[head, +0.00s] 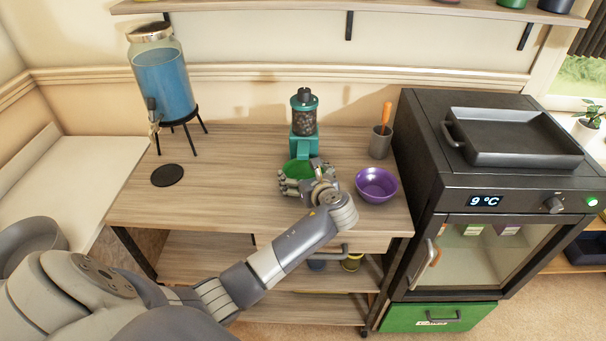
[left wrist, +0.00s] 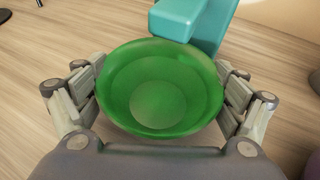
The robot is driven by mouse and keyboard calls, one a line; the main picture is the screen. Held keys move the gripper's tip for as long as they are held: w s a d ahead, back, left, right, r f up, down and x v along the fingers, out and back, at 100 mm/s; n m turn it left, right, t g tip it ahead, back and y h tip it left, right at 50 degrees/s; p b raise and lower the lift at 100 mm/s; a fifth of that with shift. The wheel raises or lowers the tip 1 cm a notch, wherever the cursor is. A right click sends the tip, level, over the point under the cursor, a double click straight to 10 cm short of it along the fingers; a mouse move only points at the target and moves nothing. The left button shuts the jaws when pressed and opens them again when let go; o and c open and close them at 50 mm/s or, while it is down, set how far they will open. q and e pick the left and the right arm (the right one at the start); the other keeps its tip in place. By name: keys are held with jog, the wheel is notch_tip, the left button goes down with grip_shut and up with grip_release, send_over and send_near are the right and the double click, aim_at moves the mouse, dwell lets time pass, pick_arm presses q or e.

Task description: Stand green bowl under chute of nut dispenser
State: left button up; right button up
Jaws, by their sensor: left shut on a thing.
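The green bowl (left wrist: 158,98) is upright between the fingers of my left gripper (left wrist: 160,105), which is shut on it from both sides. In the head view the green bowl (head: 298,168) shows partly behind my left gripper (head: 300,184), just in front of the nut dispenser. The nut dispenser (head: 304,122) is teal with a clear container of dark nuts and stands on the wooden table. In the left wrist view its teal chute (left wrist: 178,20) reaches over the bowl's far rim. Whether the bowl touches the table is hidden. My right gripper is not in view.
A purple bowl (head: 376,184) stands close to the right of my left gripper. A grey cup (head: 381,143) with an orange-handled tool is behind it. A blue drink dispenser (head: 163,84) and a black disc (head: 167,175) are on the left. A dark fridge (head: 490,205) borders the table's right.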

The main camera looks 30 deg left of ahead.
pick_arm(q)
jog(key=o, duration=1)
jog(key=shift+f, duration=0.1)
jog(key=v, duration=1.2)
jog(key=shift+r, duration=0.2)
